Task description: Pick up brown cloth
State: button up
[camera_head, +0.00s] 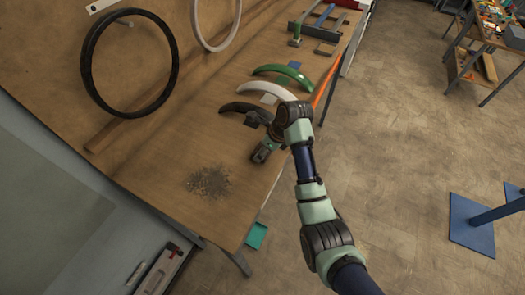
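I cannot make out a clear brown cloth in this view. A dark speckled patch (208,182) lies flat on the brown workbench (170,155), and I cannot tell whether it is a cloth or a stain. My gripper (263,152) is low over the bench near its right edge, to the upper right of the patch and apart from it. Its fingers are small and dark, so I cannot tell whether they are open, shut or holding anything. My gripper and wrist hide part of the bench under them.
Black (247,110), white (266,90) and green (284,73) curved fenders lie close beyond my gripper. A black tyre (128,62) and a white ring (215,22) are at the upper left. Metal parts lie at the far end. A blue stand (472,223) is on the floor at right.

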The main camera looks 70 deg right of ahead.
notch_tip(320, 180, up, 10)
jog(key=shift+r+b, duration=0.1)
jog(key=shift+b, duration=0.4)
